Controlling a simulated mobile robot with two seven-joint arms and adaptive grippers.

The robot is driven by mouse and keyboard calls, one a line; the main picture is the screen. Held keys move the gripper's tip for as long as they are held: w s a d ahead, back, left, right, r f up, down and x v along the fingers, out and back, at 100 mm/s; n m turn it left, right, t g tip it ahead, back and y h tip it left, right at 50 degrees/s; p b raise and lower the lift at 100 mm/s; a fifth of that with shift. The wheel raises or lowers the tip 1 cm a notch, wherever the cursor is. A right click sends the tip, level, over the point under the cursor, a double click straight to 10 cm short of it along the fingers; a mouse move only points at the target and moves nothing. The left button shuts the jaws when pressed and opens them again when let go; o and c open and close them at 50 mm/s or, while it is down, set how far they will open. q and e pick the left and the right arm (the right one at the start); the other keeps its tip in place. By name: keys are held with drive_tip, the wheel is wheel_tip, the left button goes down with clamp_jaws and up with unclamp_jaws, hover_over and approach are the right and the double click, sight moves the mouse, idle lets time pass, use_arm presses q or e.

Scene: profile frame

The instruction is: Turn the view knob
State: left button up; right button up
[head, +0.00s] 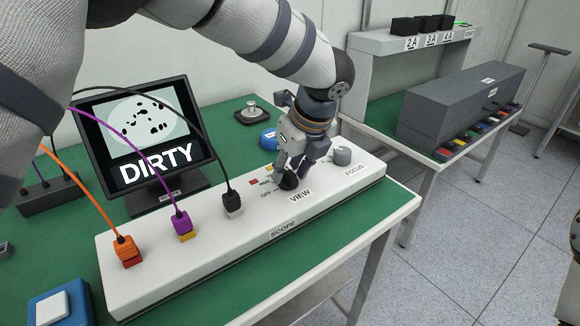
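The long white scope panel (240,235) lies on the green table, with a VIEW label (300,195) on its front part. My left gripper (289,178) reaches down from above to the spot just behind that label. Its dark fingers are closed together around the view knob, which they mostly hide, so its pointer direction cannot be read. OFF and other small marks show left of the fingers. The monitor (146,140) behind the panel reads DIRTY under a pale disc with dark spots. My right gripper is not in view.
A grey focus knob (342,156) stands right of the gripper. Orange (127,250), purple (182,224) and black (232,203) cable plugs stand on the panel's left part. A blue box (62,305) is at the front left. A second table (397,147) stands beyond a gap at right.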

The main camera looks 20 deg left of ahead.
use_arm(q)
clamp_jaws()
drive_tip(key=shift+w, duration=0.1)
